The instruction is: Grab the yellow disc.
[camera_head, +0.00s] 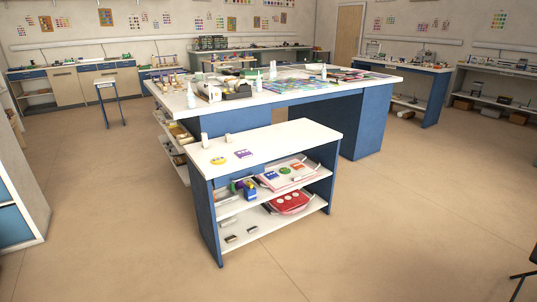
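The yellow disc (219,160) lies flat on the white top of a low blue shelf unit (310,134), toward its left end. It is small, with faint darker marks on it that I cannot make out. A purple square piece (243,154) lies just to its right, apart from it. Two small whitish upright blocks (205,141) stand behind it near the back left edge of the top. My gripper is not in view.
The shelf unit's open shelves hold red trays (290,202) and small items. A large cluttered worktable (375,86) stands right behind it. A stool (108,103) stands at the back left. A cabinet (22,185) is at the left edge. The floor (400,220) in front is clear.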

